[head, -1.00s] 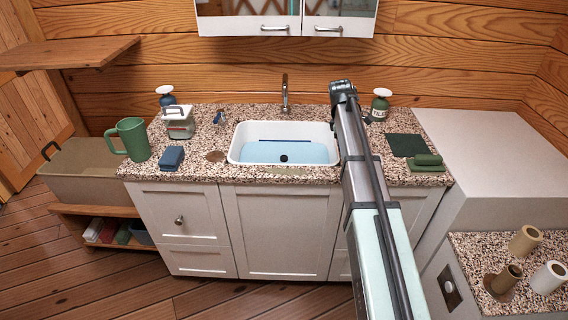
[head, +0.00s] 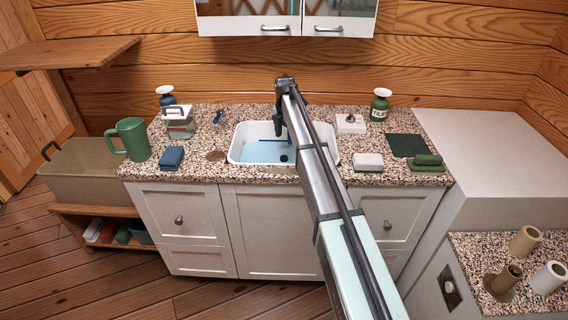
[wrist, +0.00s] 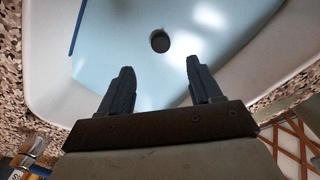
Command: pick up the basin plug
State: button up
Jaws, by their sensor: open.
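The basin plug (head: 284,158) looks like a small dark round disc on the pale blue floor of the white basin (head: 234,152). In the wrist view the plug (wrist: 159,41) lies beyond my fingertips, roughly centred between them. My gripper (head: 279,127) is over the basin, above and behind the plug in the head view. In the wrist view my gripper (wrist: 160,66) has its two dark fingers wide apart with nothing between them. The exact height above the plug cannot be told.
A dark blue strip (wrist: 78,27) lies in the basin to one side. The basin walls surround the plug. On the speckled counter stand a green mug (head: 131,138), a blue sponge (head: 171,157), a white block (head: 368,161) and a green-labelled bottle (head: 380,105).

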send_over(284, 157)
jog(key=f, duration=0.6)
jog(key=shift+w+d+f, duration=0.1)
jog(key=shift+w+d, duration=0.05)
jog(key=shift+w, duration=0.15)
jog(key=shift+s+f, duration=0.15)
jog(key=shift+f, duration=2.55)
jog(key=shift+c, duration=0.3)
jog(key=c, duration=1)
